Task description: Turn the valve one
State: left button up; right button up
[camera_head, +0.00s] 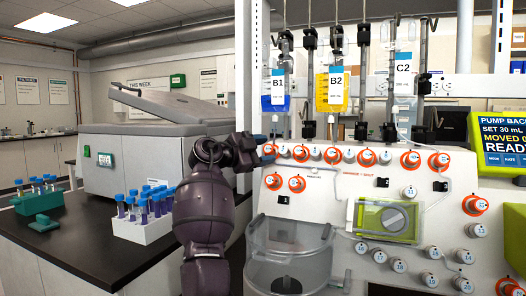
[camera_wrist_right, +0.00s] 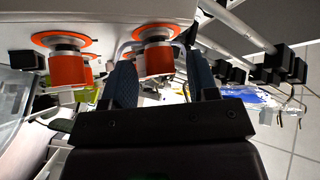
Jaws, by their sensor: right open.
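The white cell processor panel (camera_head: 330,190) carries several valves with orange rings and numbered knobs. A valve (camera_head: 269,151) at the left end of the upper row is partly hidden by my right gripper (camera_head: 262,148); I cannot read its number. In the right wrist view, my right gripper (camera_wrist_right: 161,72) is open. Its two blue-padded fingers stand on either side of an orange-ringed valve knob (camera_wrist_right: 154,62), with visible room around the knob on the right. I cannot tell whether either pad touches it. My left gripper is not in view.
A neighbouring valve (camera_wrist_right: 66,66) sits close beside the fingers. Fluid bags B1 (camera_head: 275,103) and B2 (camera_head: 332,92) hang above the panel. A rack of blue-capped tubes (camera_head: 142,228) and a grey centrifuge (camera_head: 135,155) stand on the dark bench at left.

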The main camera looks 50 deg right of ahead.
jog(key=c, duration=0.9)
jog(key=shift+f+n+t+h, duration=0.1)
jog(key=shift+n+t+h, duration=0.35)
jog(key=shift+n, duration=0.45)
jog(key=o, duration=0.9)
jog(key=shift+a, duration=0.15)
jog(key=v, duration=1)
jog(key=shift+a, duration=0.3)
jog(key=shift+w, duration=0.1)
